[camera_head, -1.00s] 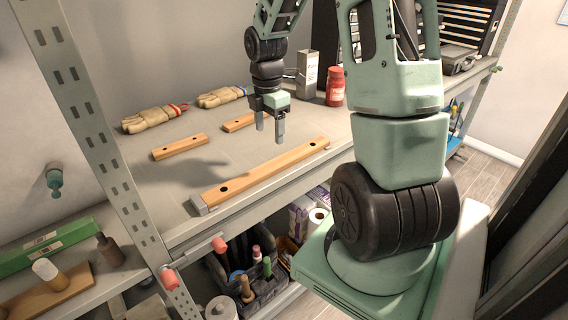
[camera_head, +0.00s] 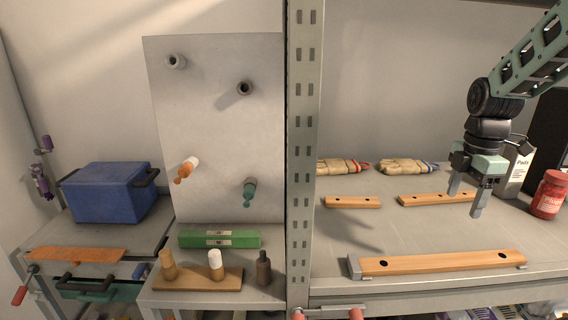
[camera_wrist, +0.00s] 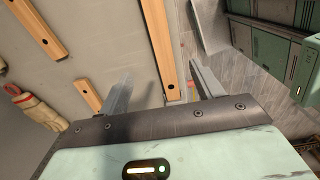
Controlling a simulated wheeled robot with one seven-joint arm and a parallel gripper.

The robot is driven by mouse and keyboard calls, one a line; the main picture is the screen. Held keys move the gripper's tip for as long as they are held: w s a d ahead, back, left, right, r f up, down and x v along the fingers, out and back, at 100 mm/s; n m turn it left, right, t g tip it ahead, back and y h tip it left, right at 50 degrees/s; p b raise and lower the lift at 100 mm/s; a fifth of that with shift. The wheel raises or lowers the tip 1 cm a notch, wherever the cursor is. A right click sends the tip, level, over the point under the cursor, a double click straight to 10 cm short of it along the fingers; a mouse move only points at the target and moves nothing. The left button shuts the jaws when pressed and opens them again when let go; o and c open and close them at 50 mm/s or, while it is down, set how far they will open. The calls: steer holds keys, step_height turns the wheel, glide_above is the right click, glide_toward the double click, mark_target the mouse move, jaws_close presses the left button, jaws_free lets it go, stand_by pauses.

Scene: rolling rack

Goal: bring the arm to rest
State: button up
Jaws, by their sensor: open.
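My gripper (camera_head: 464,200) hangs from my arm at the right of the head view, fingers pointing down. It is open, and nothing shows between its fingers. It is above the shelf top (camera_head: 420,225), behind the long wooden bar with dark holes (camera_head: 440,262) in the picture. In the wrist view both fingers (camera_wrist: 158,85) stand apart, and a wooden bar (camera_wrist: 160,35) shows beyond them. Part of the upper arm is cut off by the picture's right edge.
Two shorter wooden bars (camera_head: 352,202) (camera_head: 436,198) and work gloves (camera_head: 405,166) lie behind. A red jar (camera_head: 548,194) and a Pads box (camera_head: 517,170) stand close right of my gripper. A metal upright (camera_head: 303,150) separates the pegboard (camera_head: 215,120) and blue cooler (camera_head: 110,192) on the left.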

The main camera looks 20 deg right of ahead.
steer(key=s+a+f+m+b, duration=0.1)
steer(key=a+f+m, duration=0.1)
steer(key=a, duration=1)
steer(key=s+a+f+m+b, duration=0.1)
steer(key=s+a, duration=0.1)
steer(key=a, duration=1)
steer(key=s+a+f+m, duration=0.1)
steer(key=s+a+m, duration=0.1)
steer(key=s+a, duration=0.4)
steer(key=s+a+f+m+b, duration=0.1)
steer(key=s+a+f+m, duration=0.1)
steer(key=s+a, duration=0.5)
steer(key=shift+s+f+m+y, duration=0.3)
steer(key=shift+s, duration=0.7)
